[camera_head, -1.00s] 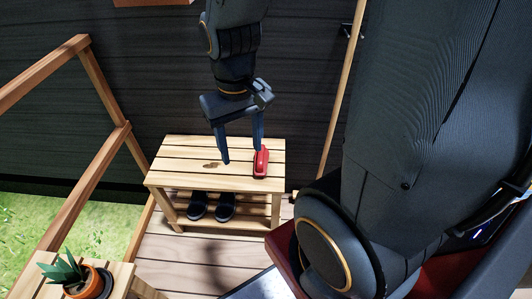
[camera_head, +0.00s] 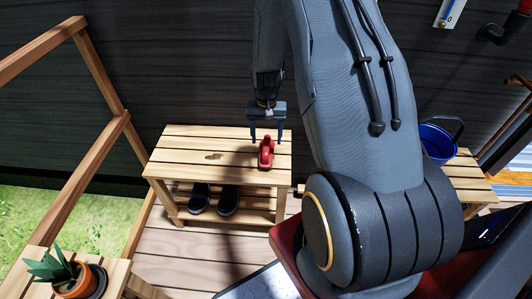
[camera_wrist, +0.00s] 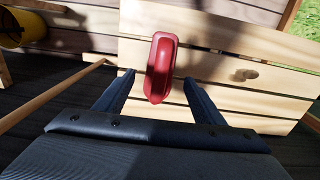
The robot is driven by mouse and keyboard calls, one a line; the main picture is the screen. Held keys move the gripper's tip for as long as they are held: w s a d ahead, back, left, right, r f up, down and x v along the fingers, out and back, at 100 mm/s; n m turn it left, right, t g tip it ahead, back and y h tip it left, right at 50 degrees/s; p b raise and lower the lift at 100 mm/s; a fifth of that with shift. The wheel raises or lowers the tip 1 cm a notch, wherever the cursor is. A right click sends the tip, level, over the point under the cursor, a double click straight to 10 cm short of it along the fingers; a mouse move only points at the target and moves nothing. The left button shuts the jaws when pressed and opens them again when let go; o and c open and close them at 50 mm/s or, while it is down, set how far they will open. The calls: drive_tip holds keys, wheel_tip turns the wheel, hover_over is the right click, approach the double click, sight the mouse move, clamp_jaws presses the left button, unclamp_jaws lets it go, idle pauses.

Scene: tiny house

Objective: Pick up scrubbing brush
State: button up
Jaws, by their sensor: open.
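The scrubbing brush, a red handled block (camera_head: 266,155), lies on the slatted wooden bench (camera_head: 190,145), near its right end. In the wrist view the red brush (camera_wrist: 161,66) lies ahead of and between the fingertips, its near end about level with them. My gripper (camera_head: 267,139) is open and empty, with its fingers on either side of the brush's far end in the head view. The gripper (camera_wrist: 158,78) shows no contact with the brush. How high the fingertips are above the bench is hard to tell.
A dark wall stands right behind the bench. Dark shoes (camera_head: 228,199) sit on its lower shelf. A potted plant (camera_head: 72,280) is on a stand at lower left, beside a wooden railing (camera_head: 90,70). A blue bucket (camera_head: 437,143) stands on another bench at right.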

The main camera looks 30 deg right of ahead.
drive_tip(key=shift+w+d+f, duration=0.1)
drive_tip(key=shift+d+f, duration=0.15)
drive_tip(key=shift+f, duration=0.7)
drive_tip(key=shift+w+f, duration=0.15)
drive_tip(key=shift+f, duration=1.55)
drive_tip(key=shift+w+f, duration=0.15)
drive_tip(key=shift+f, duration=1.55)
drive_tip(key=c, duration=1.1)
